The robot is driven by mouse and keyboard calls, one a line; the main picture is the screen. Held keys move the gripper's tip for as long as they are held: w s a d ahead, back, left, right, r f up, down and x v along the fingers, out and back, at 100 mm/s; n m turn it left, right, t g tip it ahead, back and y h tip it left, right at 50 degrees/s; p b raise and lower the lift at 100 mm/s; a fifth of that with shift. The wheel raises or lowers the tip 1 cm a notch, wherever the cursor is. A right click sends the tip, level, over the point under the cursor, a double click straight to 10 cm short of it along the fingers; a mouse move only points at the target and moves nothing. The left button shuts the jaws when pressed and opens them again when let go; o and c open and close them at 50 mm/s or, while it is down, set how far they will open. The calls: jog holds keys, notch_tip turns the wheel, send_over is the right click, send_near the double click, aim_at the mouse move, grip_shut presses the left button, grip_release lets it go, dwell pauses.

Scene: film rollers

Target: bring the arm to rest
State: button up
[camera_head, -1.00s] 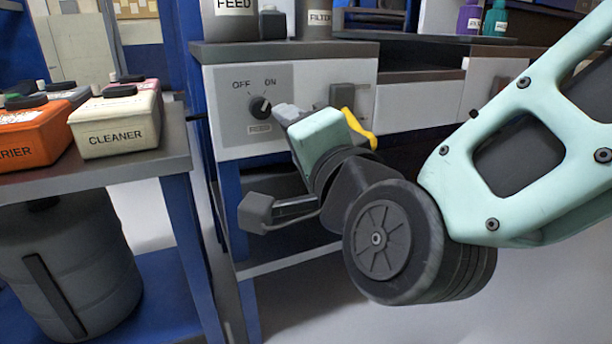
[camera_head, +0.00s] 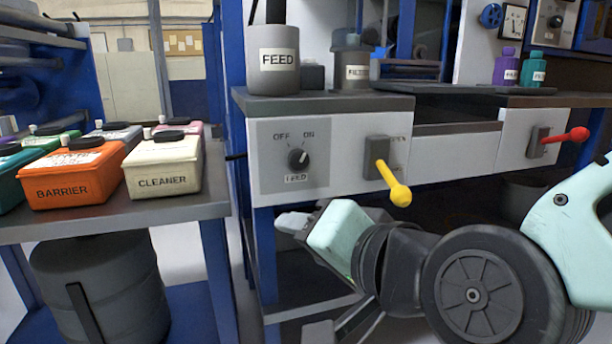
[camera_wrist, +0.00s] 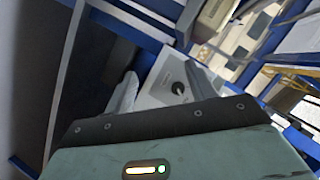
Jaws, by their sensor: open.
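My gripper (camera_head: 291,222) is open and empty, low in front of the bench and below the panel with the dial. My mint and black arm reaches in from the right. In the wrist view the two pale fingers of my gripper (camera_wrist: 165,92) stand apart, with the dark dial (camera_wrist: 178,88) seen beyond them in the gap. In the head view the dial (camera_head: 298,158) on the white panel, marked OFF and ON, seems to point toward ON. The fingers are apart from it.
A yellow-handled lever (camera_head: 393,184) sticks out just above my wrist. A red-handled lever (camera_head: 565,138) is farther right. On the left a cart (camera_head: 190,210) carries the orange BARRIER box (camera_head: 70,185) and cream CLEANER box (camera_head: 162,170). A FEED pot (camera_head: 279,75) stands on the bench.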

jog(key=s+d+f+n+g+h+p, duration=0.3)
jog(key=s+d+n+g+h+p, duration=0.5)
jog(key=s+d+n+g, duration=0.45)
notch_tip(320, 180, up, 37)
jog(key=y+p, duration=0.1)
jog(key=p, duration=3.7)
jog(key=shift+w+m+t, duration=0.25)
jog(key=shift+m+t, duration=0.1)
jog(key=shift+r, duration=0.1)
